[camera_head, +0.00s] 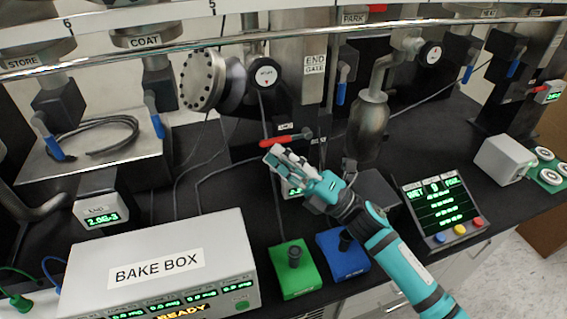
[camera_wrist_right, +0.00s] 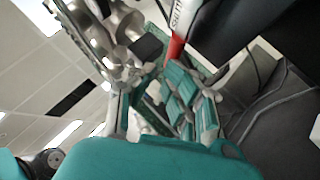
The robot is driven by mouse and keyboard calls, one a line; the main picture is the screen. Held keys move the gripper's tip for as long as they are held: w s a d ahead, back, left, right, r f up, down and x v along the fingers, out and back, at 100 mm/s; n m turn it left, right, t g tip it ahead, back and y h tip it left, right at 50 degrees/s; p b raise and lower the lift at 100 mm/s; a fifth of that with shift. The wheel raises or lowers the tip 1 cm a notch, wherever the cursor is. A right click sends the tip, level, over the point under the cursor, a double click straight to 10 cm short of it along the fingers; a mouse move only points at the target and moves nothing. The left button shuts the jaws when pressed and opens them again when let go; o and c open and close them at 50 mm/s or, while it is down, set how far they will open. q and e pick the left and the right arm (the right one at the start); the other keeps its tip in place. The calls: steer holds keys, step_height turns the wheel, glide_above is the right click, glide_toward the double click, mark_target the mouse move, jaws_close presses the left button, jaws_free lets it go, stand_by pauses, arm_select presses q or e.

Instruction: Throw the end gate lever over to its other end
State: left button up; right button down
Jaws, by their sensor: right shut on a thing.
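The END GATE plate (camera_head: 314,64) is on a tall metal column at the back centre. A lever with a red handle (camera_head: 280,141) lies nearly level low in front of that column. My right gripper (camera_head: 277,153) is at this handle, its fingers shut on it. In the right wrist view the red handle (camera_wrist_right: 176,47) runs down to my fingers (camera_wrist_right: 155,105), with a white lettered part above it; the fingers partly hide the grip. A blue-handled lever (camera_head: 341,93) hangs down beside the END GATE plate. I cannot read a label tying either lever to the gate. My left gripper is out of view.
The BAKE BOX (camera_head: 165,265) stands at front left. A button panel (camera_head: 440,212) is to the right. A metal cylinder (camera_head: 369,125) stands behind the gripper. Cables cross the bench.

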steer(key=shift+w+r, duration=0.25)
steer(key=shift+r, duration=0.55)
steer(key=shift+d+f, duration=0.15)
steer(key=shift+f, duration=0.25)
